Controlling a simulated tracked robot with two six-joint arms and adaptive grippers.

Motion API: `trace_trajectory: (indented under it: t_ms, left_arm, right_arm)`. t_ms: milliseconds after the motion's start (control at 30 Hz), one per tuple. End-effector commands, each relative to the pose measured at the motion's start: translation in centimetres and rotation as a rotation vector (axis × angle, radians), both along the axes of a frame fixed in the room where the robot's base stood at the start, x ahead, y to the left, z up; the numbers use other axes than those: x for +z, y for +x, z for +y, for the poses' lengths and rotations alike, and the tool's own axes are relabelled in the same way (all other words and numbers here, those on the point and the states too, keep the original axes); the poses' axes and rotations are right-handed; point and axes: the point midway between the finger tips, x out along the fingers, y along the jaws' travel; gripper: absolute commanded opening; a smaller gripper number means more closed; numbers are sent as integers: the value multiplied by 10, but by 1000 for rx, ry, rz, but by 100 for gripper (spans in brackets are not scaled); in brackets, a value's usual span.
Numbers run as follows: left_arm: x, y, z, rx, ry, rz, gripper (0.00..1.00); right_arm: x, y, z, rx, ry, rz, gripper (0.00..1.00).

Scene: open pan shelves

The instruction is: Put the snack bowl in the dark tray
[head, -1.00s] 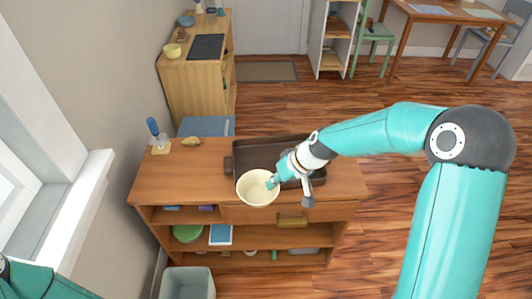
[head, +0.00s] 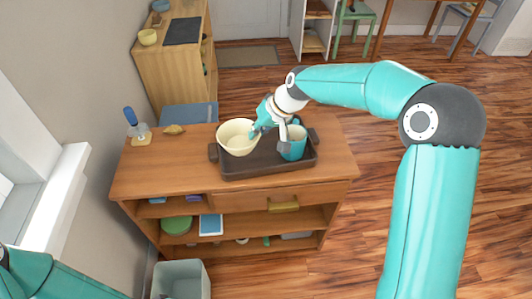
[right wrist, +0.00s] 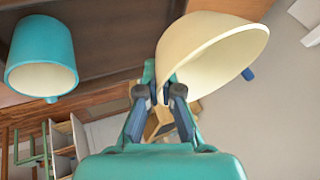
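The cream snack bowl (head: 236,139) is at the left part of the dark tray (head: 266,170), in the head view. I cannot tell whether it touches the tray floor or hangs just above it. My right gripper (head: 259,130) is at the bowl's right rim. In the right wrist view the bowl (right wrist: 215,45) shows large, with its rim between the fingertips (right wrist: 164,93), which look closed on it. A teal mug (head: 293,148) stands in the tray's right part, beside the gripper; it also shows in the right wrist view (right wrist: 42,50). My left gripper is out of view.
The tray lies on a wooden shelf unit (head: 160,180) with a bare top at left. A blue-handled brush (head: 130,117) and a small yellowish object (head: 174,129) stand at the back left. Lower shelves hold a green bowl (head: 176,225). A grey bin (head: 181,280) is on the floor.

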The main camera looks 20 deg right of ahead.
Motion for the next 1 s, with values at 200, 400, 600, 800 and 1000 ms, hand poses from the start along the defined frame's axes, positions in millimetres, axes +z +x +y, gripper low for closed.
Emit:
trace_trajectory:
  t_ms: [200, 400, 600, 800, 1000]
  left_arm:
    - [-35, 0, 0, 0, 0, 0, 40]
    - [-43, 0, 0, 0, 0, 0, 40]
    - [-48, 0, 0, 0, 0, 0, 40]
    - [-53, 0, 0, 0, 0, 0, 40]
    - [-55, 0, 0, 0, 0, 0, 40]
  right_arm:
    - [42, 38, -13, -194, 0, -7, 0]
    - [56, 46, -20, -292, 3, -4, 0]
    - [16, 46, -21, -298, 3, 1, 0]
    - [-38, 46, -20, -297, 4, 2, 0]
    - [-79, 46, -20, -297, 4, -1, 0]
